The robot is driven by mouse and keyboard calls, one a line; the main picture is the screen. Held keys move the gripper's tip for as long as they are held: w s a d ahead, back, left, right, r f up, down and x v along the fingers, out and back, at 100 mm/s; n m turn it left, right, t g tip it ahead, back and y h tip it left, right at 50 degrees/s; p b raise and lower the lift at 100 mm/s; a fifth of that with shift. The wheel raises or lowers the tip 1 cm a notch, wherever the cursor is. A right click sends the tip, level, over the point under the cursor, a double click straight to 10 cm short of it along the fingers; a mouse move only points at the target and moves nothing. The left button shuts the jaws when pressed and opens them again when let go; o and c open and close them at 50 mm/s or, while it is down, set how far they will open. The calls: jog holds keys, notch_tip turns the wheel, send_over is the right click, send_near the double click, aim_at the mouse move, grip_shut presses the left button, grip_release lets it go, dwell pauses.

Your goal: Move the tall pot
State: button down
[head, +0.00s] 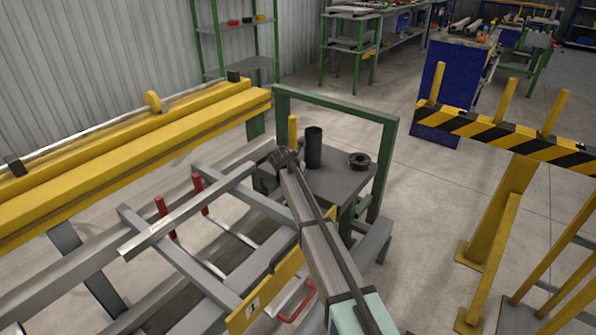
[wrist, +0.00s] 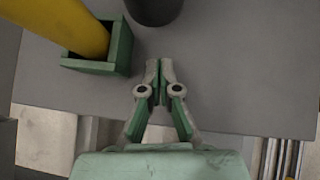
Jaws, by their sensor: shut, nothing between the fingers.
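The tall pot (head: 314,147) is a dark upright cylinder standing on a small grey table (head: 338,185). In the wrist view only the lower part of the pot (wrist: 153,8) shows, at the top edge. My gripper (head: 284,157) is beside the pot, to its left in the head view. In the wrist view my gripper (wrist: 159,66) has its fingertips together over the tabletop, with nothing between them. The fingertips are a short way from the pot and do not touch it.
A yellow post (wrist: 68,22) stands in a green socket (wrist: 110,55) left of the fingers. A dark coil-like ring (head: 358,160) lies right of the pot. A green frame (head: 340,104) rises around the table. The tabletop right of the fingers is clear.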

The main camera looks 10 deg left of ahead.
aim_at(310, 169)
jog(key=w, duration=0.1)
jog(key=w+d, duration=0.1)
jog(key=w, duration=0.2)
jog(key=shift+w+d+f, duration=0.25)
jog(key=shift+f, duration=0.15)
